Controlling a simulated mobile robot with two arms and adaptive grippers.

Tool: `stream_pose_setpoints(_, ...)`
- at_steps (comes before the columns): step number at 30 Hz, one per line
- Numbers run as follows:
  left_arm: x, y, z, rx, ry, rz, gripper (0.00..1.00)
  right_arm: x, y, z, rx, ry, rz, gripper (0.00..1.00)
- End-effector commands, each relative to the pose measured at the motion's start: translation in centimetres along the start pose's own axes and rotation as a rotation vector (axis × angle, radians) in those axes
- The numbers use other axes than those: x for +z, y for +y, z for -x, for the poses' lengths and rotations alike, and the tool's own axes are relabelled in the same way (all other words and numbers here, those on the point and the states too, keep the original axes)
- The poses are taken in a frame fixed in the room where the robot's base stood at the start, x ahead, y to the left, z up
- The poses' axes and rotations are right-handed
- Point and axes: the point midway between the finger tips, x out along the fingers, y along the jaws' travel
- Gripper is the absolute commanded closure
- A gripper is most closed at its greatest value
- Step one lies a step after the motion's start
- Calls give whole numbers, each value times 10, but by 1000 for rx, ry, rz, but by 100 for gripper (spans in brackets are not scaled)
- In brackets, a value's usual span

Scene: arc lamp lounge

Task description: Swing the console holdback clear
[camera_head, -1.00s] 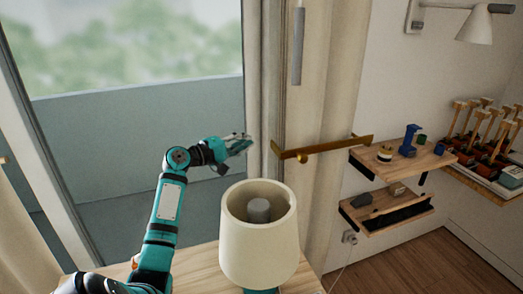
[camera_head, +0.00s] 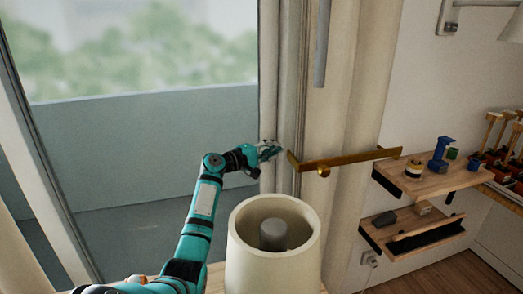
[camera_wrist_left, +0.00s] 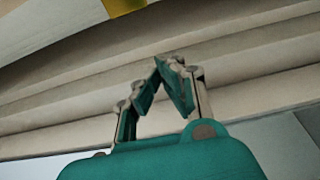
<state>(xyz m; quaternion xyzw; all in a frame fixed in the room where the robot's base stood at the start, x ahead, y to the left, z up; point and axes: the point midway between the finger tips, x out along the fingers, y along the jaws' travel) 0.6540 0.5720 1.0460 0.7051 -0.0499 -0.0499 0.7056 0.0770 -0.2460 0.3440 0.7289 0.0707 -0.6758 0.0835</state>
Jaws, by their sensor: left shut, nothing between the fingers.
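The console holdback is a brass bar (camera_head: 350,159) with a small round knob on its underside. It reaches across the front of the curtain from the wall side at the right. A yellow piece, likely its end, shows at the top edge of the left wrist view (camera_wrist_left: 122,6). My left gripper (camera_head: 279,149) is shut and empty, just left of the bar's free end and apart from it, in front of the curtain edge. In the left wrist view its fingertips (camera_wrist_left: 165,68) meet before the curtain folds. My right gripper is not in view.
The curtain (camera_head: 338,95) hangs behind the bar. Two wooden shelves with small items, the upper one (camera_head: 425,184) and the lower one (camera_head: 400,240), are on the wall at right.

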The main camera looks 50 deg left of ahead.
Motion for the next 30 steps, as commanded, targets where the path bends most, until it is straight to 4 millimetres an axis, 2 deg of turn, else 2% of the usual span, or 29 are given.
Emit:
stream_pose_setpoints(8, 28, 2, 8, -1, -1, -1, 100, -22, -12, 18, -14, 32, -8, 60)
stream_pose_setpoints(13, 37, 0, 11, -1, 0, 0, 100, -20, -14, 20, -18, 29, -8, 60)
stream_pose_setpoints(24, 38, 0, 12, -1, 2, 0, 100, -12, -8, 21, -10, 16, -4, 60)
stream_pose_setpoints(26, 42, 1, 12, -3, 7, 0, 100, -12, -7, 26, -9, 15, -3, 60)
stream_pose_setpoints(30, 58, 3, 19, -9, 47, 1, 100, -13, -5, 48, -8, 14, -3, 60)
